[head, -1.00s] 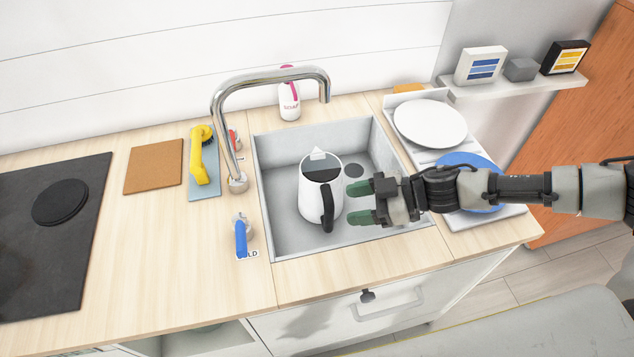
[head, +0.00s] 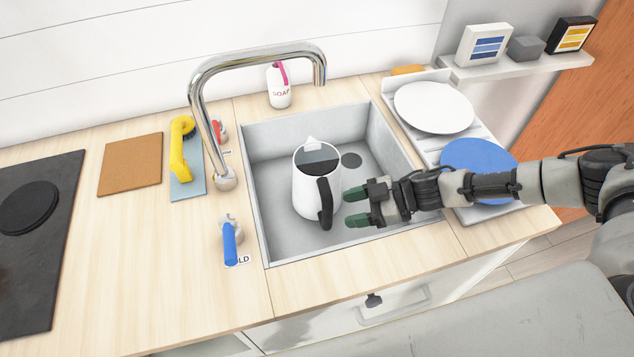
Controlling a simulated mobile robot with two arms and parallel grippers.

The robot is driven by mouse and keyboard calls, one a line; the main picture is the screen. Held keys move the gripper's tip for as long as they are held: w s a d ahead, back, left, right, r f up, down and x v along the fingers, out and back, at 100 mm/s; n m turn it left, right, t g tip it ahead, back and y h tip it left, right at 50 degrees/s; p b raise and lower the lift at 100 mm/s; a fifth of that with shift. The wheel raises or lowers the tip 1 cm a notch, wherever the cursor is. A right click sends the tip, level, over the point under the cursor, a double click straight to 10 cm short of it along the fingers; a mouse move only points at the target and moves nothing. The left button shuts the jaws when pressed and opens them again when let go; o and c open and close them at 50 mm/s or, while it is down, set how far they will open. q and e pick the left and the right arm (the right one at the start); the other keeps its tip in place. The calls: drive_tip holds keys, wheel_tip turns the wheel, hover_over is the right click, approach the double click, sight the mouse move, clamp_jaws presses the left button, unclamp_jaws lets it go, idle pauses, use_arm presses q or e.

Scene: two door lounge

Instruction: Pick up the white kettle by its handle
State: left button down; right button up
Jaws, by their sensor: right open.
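The white kettle (head: 305,190) stands upright in the grey sink basin. It has a dark lid and a black handle (head: 325,203) on its near right side. My right gripper (head: 350,207) is open, with its two green fingertips pointing left at the handle. The fingertips are just right of the handle in the picture, and it is not between them. A small gap shows between the fingertips and the handle. My left gripper is not in view.
The sink (head: 262,210) has raised walls around the kettle. A curved faucet (head: 255,58) arches at its back left. A blue cold tap (head: 230,243) is at left. A drying rack with a white plate (head: 433,106) and blue plate (head: 475,165) stands at right.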

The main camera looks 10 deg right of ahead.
sight(327, 213)
drive_tip(key=x, duration=0.6)
drive_tip(key=shift+a, duration=0.1)
drive_tip(key=c, duration=0.9)
drive_tip(key=shift+w+r, duration=0.1)
drive_tip(key=shift+c, duration=0.4)
